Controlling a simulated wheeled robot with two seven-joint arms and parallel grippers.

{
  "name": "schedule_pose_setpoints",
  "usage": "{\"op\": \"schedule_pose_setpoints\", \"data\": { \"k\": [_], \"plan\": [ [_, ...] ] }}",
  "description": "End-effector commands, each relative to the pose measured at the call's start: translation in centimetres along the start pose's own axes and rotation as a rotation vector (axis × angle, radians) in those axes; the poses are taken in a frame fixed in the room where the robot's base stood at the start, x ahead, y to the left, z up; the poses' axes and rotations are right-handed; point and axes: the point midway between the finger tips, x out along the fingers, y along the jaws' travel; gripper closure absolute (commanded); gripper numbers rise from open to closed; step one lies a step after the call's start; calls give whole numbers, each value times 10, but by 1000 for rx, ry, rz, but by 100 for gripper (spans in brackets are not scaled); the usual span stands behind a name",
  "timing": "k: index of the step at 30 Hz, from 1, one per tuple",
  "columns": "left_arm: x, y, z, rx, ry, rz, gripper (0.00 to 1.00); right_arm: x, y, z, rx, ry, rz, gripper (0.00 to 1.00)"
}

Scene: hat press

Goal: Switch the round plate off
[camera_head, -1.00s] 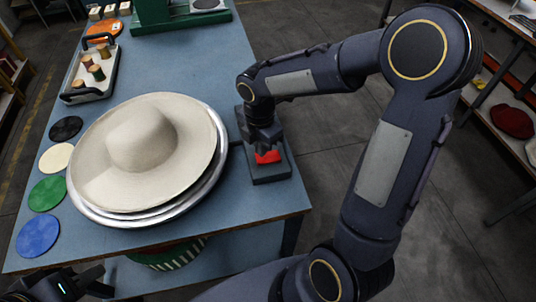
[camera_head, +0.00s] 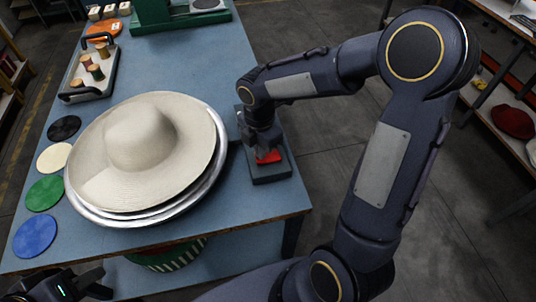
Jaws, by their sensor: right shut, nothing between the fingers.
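The round plate (camera_head: 212,178) is a silver disc on the blue table, with a cream wide-brimmed hat (camera_head: 140,137) resting on it. A dark box (camera_head: 270,173) with a red rocker switch (camera_head: 269,156) sits right of the plate, at the table's right edge. My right gripper (camera_head: 259,153) is shut and empty, pointing down at the switch. Its fingertips are at or just above the red rocker; I cannot tell whether they touch, and they hide part of it. My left gripper (camera_head: 92,283) is open and empty at the bottom left, near the table's front edge.
Black, cream, green (camera_head: 45,193) and blue (camera_head: 35,236) discs lie left of the plate. A tray (camera_head: 68,96) with thread spools stands behind, near an orange disc (camera_head: 103,31) and a green machine base (camera_head: 155,15).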

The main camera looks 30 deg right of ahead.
Motion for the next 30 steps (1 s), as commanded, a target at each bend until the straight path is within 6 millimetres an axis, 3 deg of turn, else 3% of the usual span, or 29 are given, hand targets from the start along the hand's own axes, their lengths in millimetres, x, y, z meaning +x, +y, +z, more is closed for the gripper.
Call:
{"op": "schedule_pose_setpoints", "data": {
  "k": [11, 30],
  "plan": [
    [0, 0, 0, 0, 0, 0, 68, 0, 0, 0, 0, 0, -1, 100],
    [-39, 18, -20, 0, 0, 0, 68, -50, 0, 0, 0, 0, 0, 100]
  ]
}}
